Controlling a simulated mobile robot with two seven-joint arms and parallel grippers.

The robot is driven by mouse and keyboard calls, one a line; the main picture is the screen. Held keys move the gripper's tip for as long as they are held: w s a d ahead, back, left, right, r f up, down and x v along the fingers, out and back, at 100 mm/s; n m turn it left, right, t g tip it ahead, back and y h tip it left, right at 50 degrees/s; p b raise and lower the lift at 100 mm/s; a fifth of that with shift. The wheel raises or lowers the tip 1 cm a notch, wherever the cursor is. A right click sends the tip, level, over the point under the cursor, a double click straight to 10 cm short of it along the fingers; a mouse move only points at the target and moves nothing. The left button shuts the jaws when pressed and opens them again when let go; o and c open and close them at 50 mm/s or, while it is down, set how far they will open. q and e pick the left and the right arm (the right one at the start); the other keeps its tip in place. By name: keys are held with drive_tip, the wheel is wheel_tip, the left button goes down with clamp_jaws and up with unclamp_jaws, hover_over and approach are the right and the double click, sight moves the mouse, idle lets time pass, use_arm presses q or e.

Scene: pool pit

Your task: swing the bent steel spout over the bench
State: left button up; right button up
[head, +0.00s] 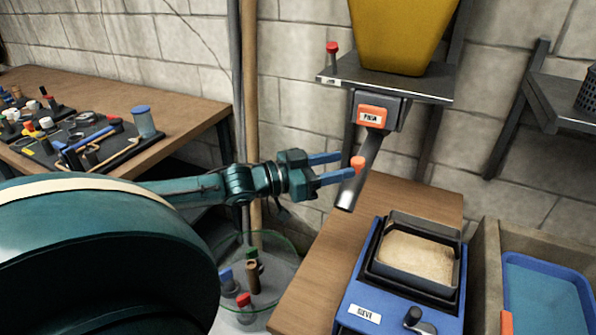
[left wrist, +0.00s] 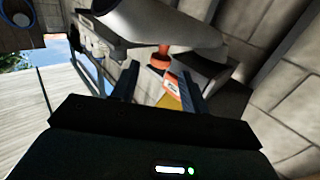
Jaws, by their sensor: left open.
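The bent steel spout (head: 369,165) hangs down from under the yellow hopper and slants to the lower left. In the head view its lower end overlaps the back left edge of the wooden bench (head: 325,255). An orange knob (head: 357,162) sits on the spout. My left gripper (head: 346,165) is open, its blue fingers pointing right at the knob. In the left wrist view the knob (left wrist: 160,57) stands just beyond the fingertips, with the grey spout (left wrist: 165,25) behind it. I cannot tell whether the fingers touch it. My right gripper is not in view.
The yellow hopper (head: 402,35) stands on a metal wall shelf (head: 385,85). A blue machine (head: 370,293) with a sand tray (head: 418,258) is on the bench. A blue bin (head: 545,295) is at right. A round glass table (head: 268,300) holds small items. A workbench (head: 185,105) is at left.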

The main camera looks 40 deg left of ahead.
use_arm(q)
drive_tip(key=p+v, duration=0.3)
drive_tip(key=v, duration=0.4)
drive_tip(key=shift+s+a, duration=0.15)
drive_tip(key=shift+s, duration=0.2)
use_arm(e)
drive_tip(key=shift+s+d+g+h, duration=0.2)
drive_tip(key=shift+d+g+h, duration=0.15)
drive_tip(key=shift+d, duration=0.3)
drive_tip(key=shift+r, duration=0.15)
